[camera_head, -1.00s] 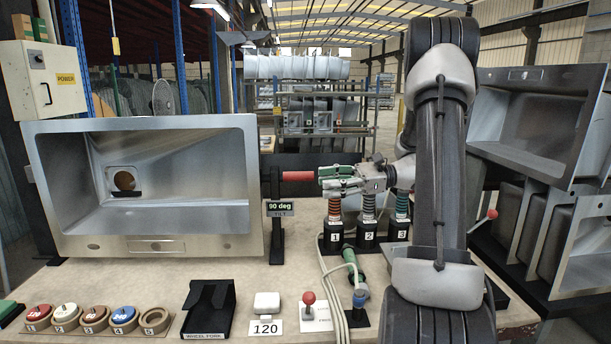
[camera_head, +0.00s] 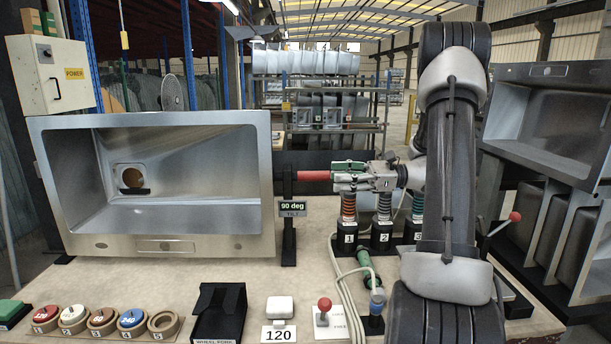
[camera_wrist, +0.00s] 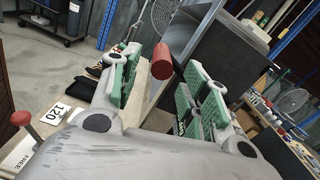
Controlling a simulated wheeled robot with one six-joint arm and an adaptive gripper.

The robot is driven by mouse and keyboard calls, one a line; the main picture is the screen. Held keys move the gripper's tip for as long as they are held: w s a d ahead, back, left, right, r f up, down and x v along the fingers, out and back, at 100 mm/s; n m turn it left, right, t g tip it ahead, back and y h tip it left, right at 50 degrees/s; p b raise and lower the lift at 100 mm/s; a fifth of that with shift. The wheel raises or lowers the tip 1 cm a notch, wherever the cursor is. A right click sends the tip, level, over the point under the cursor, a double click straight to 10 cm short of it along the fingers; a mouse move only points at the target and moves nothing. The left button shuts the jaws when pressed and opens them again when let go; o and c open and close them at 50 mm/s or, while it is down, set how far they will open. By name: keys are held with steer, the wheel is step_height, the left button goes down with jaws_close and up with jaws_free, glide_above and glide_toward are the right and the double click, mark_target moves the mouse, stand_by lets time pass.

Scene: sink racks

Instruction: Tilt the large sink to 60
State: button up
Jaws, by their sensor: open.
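The large sink (camera_head: 150,246) stands upright on its side at the left of the table, its bowl facing me. A small display (camera_head: 293,208) beside its right edge reads "90 deg" over "TILT". A red handle (camera_head: 314,176) sticks out to the right from the post beside the sink. My gripper (camera_head: 340,180) is at the right end of this handle, pointing left. In the wrist view the red handle (camera_wrist: 162,62) lies between the open green-padded fingers (camera_wrist: 160,90), toward their tips, with gaps on both sides.
Tools in stands 1, 2 and 3 (camera_head: 383,236) are just below my gripper. Several numbered discs (camera_head: 102,318), a black wheel fork holder (camera_head: 219,312), a white block by "120" (camera_head: 280,307) and a red-knobbed lever (camera_head: 324,305) line the front. More sinks (camera_head: 550,120) stand at right.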

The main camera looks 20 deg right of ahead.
mark_target(301, 176)
steer(key=x, duration=0.8)
steer(key=shift+w, duration=0.15)
jaws_close()
